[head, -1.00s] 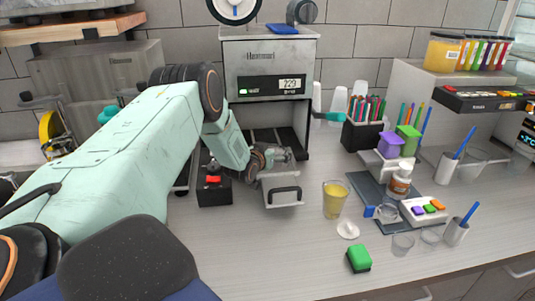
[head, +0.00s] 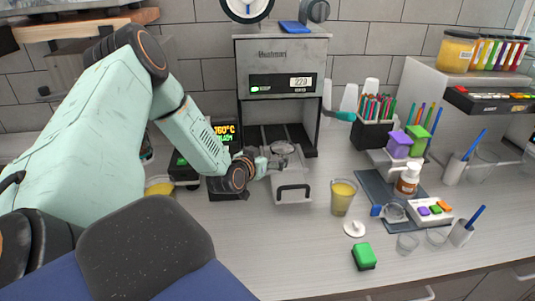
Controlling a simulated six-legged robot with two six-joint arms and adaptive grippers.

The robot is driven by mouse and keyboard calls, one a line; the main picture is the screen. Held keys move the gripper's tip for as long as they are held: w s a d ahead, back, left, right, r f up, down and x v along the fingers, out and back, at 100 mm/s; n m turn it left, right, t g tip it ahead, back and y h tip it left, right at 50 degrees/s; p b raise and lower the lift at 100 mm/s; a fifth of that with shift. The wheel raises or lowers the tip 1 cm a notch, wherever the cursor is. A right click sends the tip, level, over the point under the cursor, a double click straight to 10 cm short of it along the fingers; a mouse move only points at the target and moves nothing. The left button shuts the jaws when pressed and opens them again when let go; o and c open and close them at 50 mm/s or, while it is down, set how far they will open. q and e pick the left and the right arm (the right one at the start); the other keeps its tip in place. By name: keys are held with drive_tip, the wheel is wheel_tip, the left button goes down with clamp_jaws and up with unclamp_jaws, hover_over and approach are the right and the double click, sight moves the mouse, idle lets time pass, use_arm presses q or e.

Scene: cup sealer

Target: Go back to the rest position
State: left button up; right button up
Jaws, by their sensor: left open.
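The cup sealer (head: 286,82) stands at the back centre, with a lit display and a dark open bay below. Its sliding tray (head: 293,191) with a black handle is pulled out at the front. My left gripper (head: 272,163) is open and empty, beside the tray's left rear; whether it touches the tray cannot be told. A clear cup of yellow drink (head: 342,198) stands on the counter right of the tray. My right gripper is not in view.
A white lid (head: 354,229) and green block (head: 364,257) lie in front. Right are a pen holder (head: 371,133), blue mat (head: 372,189) and small cups.

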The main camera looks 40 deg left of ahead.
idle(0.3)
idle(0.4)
use_arm(q)
drive_tip(key=b+x, duration=0.2)
drive_tip(key=x, duration=0.9)
drive_tip(key=shift+f, duration=0.1)
drive_tip(key=shift+w+a+f, duration=0.1)
drive_tip(key=shift+w, duration=0.2)
drive_tip(key=shift+w+f+b, duration=0.2)
drive_tip(key=shift+f+b, duration=0.1)
drive_tip(key=shift+b, duration=0.15)
drive_tip(key=shift+s+r, duration=0.15)
drive_tip(key=shift+r, duration=0.1)
